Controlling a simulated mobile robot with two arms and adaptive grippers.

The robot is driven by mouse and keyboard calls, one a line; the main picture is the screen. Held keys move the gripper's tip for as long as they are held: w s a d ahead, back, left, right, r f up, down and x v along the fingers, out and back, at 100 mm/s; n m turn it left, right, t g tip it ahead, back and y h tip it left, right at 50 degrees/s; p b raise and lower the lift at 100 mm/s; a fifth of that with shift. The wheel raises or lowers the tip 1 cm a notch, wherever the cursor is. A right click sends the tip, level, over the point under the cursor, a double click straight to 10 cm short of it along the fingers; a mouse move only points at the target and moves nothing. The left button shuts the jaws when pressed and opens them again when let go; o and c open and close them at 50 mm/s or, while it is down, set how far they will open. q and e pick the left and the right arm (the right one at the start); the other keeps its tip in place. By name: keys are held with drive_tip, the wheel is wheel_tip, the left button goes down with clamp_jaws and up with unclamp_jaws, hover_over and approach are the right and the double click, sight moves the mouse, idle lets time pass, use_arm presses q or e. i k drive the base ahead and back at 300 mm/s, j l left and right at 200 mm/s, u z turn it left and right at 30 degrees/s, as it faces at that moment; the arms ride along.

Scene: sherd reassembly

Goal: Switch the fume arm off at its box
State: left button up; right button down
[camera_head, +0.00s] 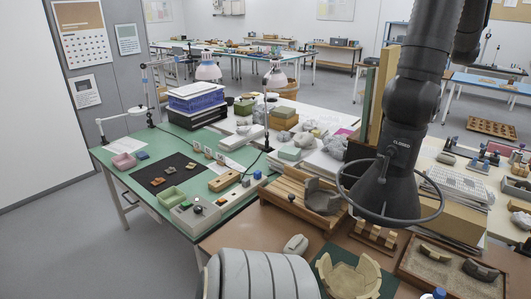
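The fume arm is a thick black jointed duct that comes down from the top right and ends in a cone-shaped hood (388,188) with a ring around its mouth. The hood hangs over the brown bench at the right. A pale grey box (180,217) with dark knobs stands at the front edge of the green table. I cannot tell whether it belongs to the fume arm, and its switch setting is too small to read. Neither of my grippers is in view.
The brown bench holds a wooden rack, sherds and a sand tray (432,272). A large grey ribbed shape (262,276) fills the bottom. Floor at left is clear.

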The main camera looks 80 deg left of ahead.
sight(186, 204)
drive_tip(key=u, duration=3.3)
